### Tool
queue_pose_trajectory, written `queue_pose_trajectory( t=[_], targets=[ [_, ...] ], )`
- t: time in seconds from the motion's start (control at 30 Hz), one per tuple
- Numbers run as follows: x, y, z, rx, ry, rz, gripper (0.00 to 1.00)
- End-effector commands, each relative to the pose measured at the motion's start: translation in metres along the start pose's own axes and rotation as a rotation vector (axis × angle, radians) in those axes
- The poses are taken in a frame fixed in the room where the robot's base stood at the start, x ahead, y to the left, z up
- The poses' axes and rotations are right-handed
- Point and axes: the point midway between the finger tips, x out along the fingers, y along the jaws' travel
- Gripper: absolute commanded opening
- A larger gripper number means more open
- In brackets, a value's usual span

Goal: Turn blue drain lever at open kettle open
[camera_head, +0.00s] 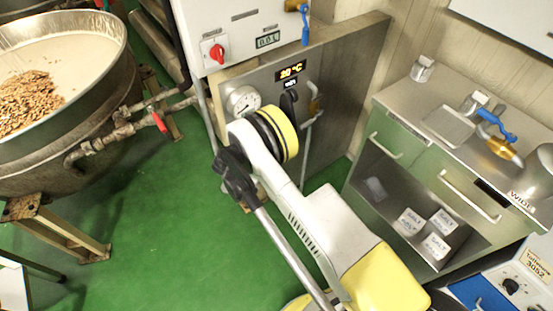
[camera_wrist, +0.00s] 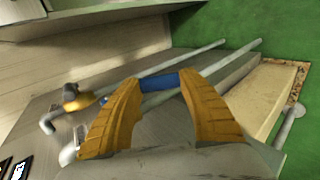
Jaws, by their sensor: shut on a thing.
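My gripper (camera_wrist: 160,84) shows in the wrist view as two ribbed orange-yellow fingers. A blue lever (camera_wrist: 164,82) lies across the gap between them, near the fingertips, and the fingers are shut on it. The lever's ends are partly hidden by the fingers. In the head view my white arm reaches toward the steel cabinet, and the fingers and held lever cannot be made out.
A red-handled valve (camera_head: 159,121) sits on the kettle's pipe. The steel cabinet (camera_head: 345,80) carries a gauge (camera_head: 243,100) and a temperature display (camera_head: 290,71). Another blue handle (camera_head: 305,28) hangs above. A counter (camera_head: 460,125) stands right; green floor (camera_head: 155,230) is free.

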Motion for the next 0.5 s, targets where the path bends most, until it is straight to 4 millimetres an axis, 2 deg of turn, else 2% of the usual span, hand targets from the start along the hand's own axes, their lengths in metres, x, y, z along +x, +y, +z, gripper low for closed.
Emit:
queue_pose_trajectory(
  t=[0.3, 0.33, 0.4, 0.5],
  targets=[
    [0.0006, -0.0003, 0.0006, 0.0, -0.002, 0.0, 0.06],
    [0.0006, -0.0004, 0.0006, 0.0, -0.002, 0.0, 0.5],
    [0.0006, -0.0003, 0.0005, 0.0, -0.002, 0.0, 0.7],
    [0.0005, -0.0002, 0.0004, 0.0, -0.001, 0.0, 0.7]
  ],
)
